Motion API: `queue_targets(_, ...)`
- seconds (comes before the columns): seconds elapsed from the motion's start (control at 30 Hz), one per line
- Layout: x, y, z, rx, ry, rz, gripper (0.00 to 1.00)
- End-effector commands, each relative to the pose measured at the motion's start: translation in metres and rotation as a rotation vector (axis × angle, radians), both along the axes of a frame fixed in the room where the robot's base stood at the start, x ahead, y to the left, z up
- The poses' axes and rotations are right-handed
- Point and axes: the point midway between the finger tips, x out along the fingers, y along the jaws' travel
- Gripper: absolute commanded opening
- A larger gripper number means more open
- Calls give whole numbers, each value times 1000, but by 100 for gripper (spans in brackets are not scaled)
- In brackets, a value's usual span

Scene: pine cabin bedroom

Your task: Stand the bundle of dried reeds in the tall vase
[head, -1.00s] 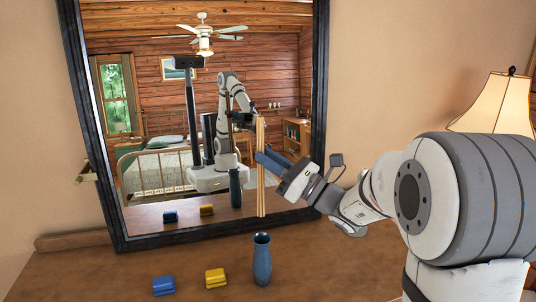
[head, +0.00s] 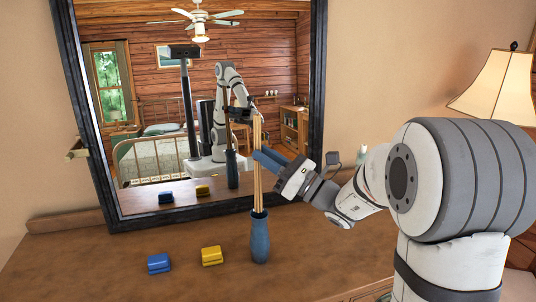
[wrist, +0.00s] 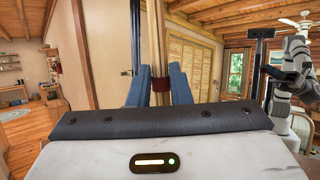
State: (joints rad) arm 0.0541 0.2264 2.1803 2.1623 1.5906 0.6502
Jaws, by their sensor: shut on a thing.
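The bundle of dried reeds (head: 258,190) is pale, thin and upright. My gripper (head: 264,158) is shut on it partway up, with blue fingers. In the wrist view the reeds (wrist: 155,35) rise between the two fingers, with a dark red band around them. The tall vase (head: 260,239) is blue and stands upright on the wooden top, directly below my gripper. The reeds' lower ends meet the vase's mouth and appear to go into it; how deep is hidden.
A blue block-like object (head: 159,263) and a yellow one (head: 212,256) lie left of the vase on the wooden top (head: 110,280). A dark-framed mirror (head: 85,130) stands behind, reflecting them and my body. A lamp (head: 497,85) stands at the right.

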Motion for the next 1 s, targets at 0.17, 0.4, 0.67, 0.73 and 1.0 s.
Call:
queue_targets(0.17, 0, 0, -18, 0, 0, 1, 0)
queue_targets(0.4, 0, 1, -38, 1, 1, 2, 0)
queue_targets(0.67, 0, 1, -58, 1, 1, 3, 0)
queue_targets(0.73, 0, 1, -64, 1, 1, 3, 0)
queue_targets(1.0, 0, 1, -85, 0, 1, 4, 0)
